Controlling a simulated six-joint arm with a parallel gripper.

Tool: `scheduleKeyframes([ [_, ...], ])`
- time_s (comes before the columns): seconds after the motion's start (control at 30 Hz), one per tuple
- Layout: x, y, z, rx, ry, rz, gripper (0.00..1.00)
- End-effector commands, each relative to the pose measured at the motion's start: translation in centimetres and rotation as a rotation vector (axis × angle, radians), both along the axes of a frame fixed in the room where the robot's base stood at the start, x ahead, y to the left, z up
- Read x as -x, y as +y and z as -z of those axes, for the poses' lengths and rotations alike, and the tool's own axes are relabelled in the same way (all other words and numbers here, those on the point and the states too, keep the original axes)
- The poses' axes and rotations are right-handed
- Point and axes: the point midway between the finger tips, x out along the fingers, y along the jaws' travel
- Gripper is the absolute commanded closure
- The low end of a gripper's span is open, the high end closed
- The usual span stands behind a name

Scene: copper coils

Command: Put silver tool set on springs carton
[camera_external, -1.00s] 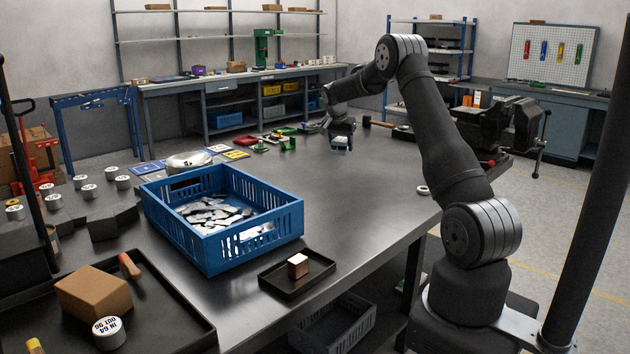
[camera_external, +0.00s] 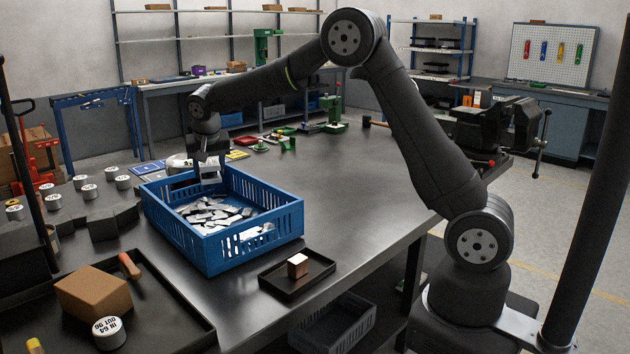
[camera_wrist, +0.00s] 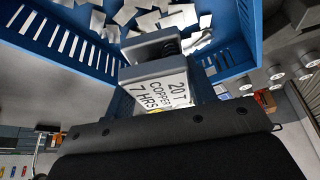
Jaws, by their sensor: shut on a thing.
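My gripper (camera_external: 208,158) hangs just above the far side of the blue crate (camera_external: 222,258), pointing down. I cannot tell whether this block is the silver tool set. The crate holds several loose silver metal pieces (camera_external: 213,213). A plain brown box (camera_external: 93,292) sits on a dark tray at the front left; no springs marking shows on it.
Several labelled white cylinders stand at the left. The table's middle right is clear.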

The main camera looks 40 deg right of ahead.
Motion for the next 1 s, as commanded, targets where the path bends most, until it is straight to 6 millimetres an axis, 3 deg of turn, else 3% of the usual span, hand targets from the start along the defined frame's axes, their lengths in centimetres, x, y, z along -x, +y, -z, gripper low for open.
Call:
scheduleKeyframes([
  [0.03, 1.0, 2.9, -0.4, -0.001, -0.004, -0.046, 0.87],
  [0.2, 4.8, 10.9, -0.9, -0.001, -0.003, -0.181, 0.87],
  [0.4, 9.8, 18.5, -1.5, -0.001, -0.003, -0.321, 0.87],
  [0.53, 12.3, 21.7, -1.7, -0.001, -0.003, -0.384, 0.87],
  [0.77, 14.4, 24.3, -1.5, -0.001, -0.002, -0.431, 0.87],
  [1.0, 15.5, 28.9, 1.3, 0.000, -0.001, -0.435, 0.87],
])
